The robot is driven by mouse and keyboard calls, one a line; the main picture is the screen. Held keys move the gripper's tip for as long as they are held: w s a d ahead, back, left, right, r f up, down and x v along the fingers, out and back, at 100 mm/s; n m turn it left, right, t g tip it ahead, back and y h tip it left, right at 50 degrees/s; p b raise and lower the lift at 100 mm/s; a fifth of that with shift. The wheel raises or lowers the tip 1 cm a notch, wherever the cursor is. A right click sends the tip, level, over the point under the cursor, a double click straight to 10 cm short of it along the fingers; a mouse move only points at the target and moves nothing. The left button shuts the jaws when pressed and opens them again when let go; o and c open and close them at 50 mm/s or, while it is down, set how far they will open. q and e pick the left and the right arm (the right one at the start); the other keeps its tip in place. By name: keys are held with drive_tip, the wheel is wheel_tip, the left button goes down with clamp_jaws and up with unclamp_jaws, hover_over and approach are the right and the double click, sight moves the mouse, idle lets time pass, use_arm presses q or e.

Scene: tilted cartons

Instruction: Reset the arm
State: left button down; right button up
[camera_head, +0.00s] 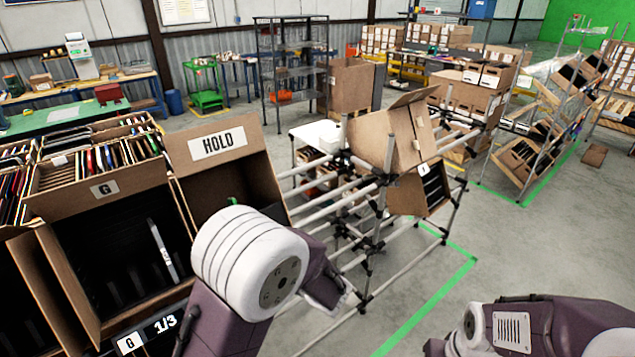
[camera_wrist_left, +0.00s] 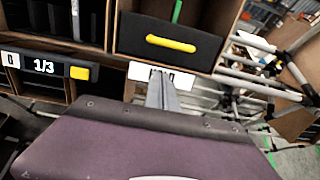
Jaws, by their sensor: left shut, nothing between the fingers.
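My left arm rises from the bottom middle of the head view, its white joint in front of the HOLD carton (camera_head: 218,147). My left gripper (camera_wrist_left: 163,92) shows in the left wrist view with its grey fingers together and nothing between them. It is in front of a dark bin with a yellow handle (camera_wrist_left: 171,43); I cannot tell how far apart they are. In the head view the gripper is mostly hidden behind my arm. Part of my right arm shows at the bottom right, but its gripper is out of view.
A pipe rack (camera_head: 388,210) holds a tilted carton (camera_head: 392,140) right of my left arm. Open floor (camera_head: 520,250) lies to the right.

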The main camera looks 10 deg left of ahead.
use_arm(q)
drive_tip(key=s+a+f+n+g+y+b, duration=0.1)
drive_tip(key=a+n+b, duration=0.2)
drive_tip(key=a, duration=0.3)
drive_tip(key=s+a+f+n+g+h+b, duration=0.1)
drive_tip(key=s+a+f+n+g, duration=0.1)
drive_tip(key=s+f+n+g, duration=0.3)
drive_tip(key=s+a+f+n+g+h+b, duration=0.1)
drive_tip(key=s+a+f+n+b, duration=0.15)
drive_tip(key=s, duration=0.45)
drive_tip(key=s+d+f+n+h, duration=0.1)
drive_tip(key=d+f+n+h, duration=0.1)
drive_tip(key=d+n+h, duration=0.2)
drive_tip(key=s+d+f+n+h, duration=0.2)
drive_tip(key=d+f+n+h, duration=0.1)
drive_tip(key=d+n, duration=0.7)
drive_tip(key=shift+s+d+f+n+h, duration=0.25)
drive_tip(key=shift+s+d+n+h, duration=0.1)
drive_tip(key=shift+n+h, duration=0.55)
